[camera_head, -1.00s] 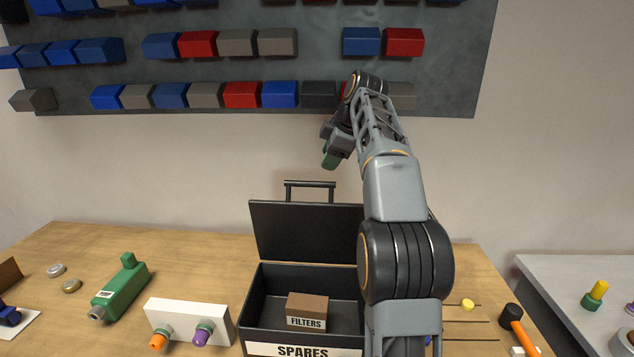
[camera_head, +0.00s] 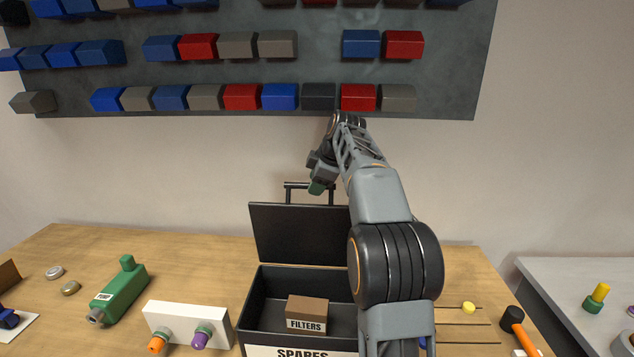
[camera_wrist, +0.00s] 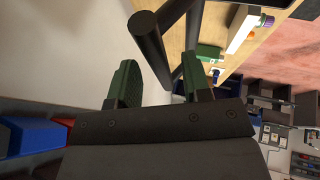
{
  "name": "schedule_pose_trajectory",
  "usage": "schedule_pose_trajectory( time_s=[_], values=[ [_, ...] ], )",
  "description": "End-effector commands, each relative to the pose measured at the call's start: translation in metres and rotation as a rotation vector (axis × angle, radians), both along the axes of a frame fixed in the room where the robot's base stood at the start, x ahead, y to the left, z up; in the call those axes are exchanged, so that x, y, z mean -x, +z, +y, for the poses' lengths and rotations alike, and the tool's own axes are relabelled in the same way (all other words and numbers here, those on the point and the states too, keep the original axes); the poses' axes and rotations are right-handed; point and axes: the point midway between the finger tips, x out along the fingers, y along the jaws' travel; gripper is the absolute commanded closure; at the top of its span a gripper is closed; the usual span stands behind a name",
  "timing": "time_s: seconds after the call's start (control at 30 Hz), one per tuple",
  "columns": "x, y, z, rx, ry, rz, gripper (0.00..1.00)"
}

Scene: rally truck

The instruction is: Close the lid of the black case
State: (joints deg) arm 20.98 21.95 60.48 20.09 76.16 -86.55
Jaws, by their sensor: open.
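The black case (camera_head: 246,312) stands on the wooden bench with its lid (camera_head: 300,234) raised nearly upright. A bar handle (camera_head: 297,185) sticks up from the lid's top edge. A brown box marked FILTERS (camera_head: 307,308) lies inside the case. My gripper (camera_head: 317,187) is at the handle's height, near its right part; I cannot tell in this view whether it touches. In the wrist view my gripper's green fingers (camera_wrist: 160,85) are apart, with the dark handle bar (camera_wrist: 150,40) just beyond and between them. My arm hides the case's right side.
An orange-handled hammer (camera_head: 520,331) lies at right. A wall rack of coloured bins (camera_head: 241,97) hangs above.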

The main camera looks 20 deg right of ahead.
Motion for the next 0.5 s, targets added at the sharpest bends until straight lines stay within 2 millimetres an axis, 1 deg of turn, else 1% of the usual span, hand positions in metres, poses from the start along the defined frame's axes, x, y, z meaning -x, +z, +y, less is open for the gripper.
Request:
schedule_pose_trajectory(
  time_s=[0.03,0.4,0.47,0.5],
  values=[
    [0.0,0.0001,0.0,0.0,0.0,0.0,0.58],
    [0.0001,0.0003,-0.0002,0.0,0.0,0.0,0.94],
    [0.0001,0.0003,-0.0002,0.0,0.0,0.0,1.0],
    [0.0001,0.0004,-0.0001,0.0,0.0,0.0,1.0]
  ],
)
